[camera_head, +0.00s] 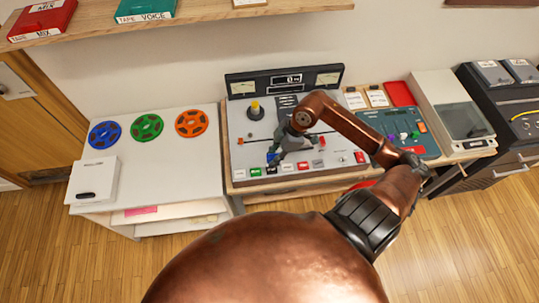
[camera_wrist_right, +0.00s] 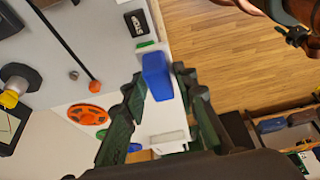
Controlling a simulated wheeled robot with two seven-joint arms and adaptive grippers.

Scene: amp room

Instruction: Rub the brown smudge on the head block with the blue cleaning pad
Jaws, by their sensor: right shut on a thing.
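My right gripper (camera_head: 274,154) is over the front part of the grey tape machine (camera_head: 242,130). It is shut on the blue cleaning pad, which shows as a small blue patch at the fingertips in the head view (camera_head: 271,157). In the right wrist view the blue pad (camera_wrist_right: 157,76) sits between the two dark fingers of the gripper (camera_wrist_right: 160,88). I cannot make out the head block or the brown smudge; my gripper and forearm cover part of the deck. My left gripper is in neither view.
A yellow-topped post (camera_head: 255,106) stands on the deck, with coloured buttons along its front. A white table (camera_head: 165,155) with blue, green and orange reels (camera_head: 191,122) is at left. A mixer (camera_head: 400,132) and a lidded turntable (camera_head: 466,121) are at right.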

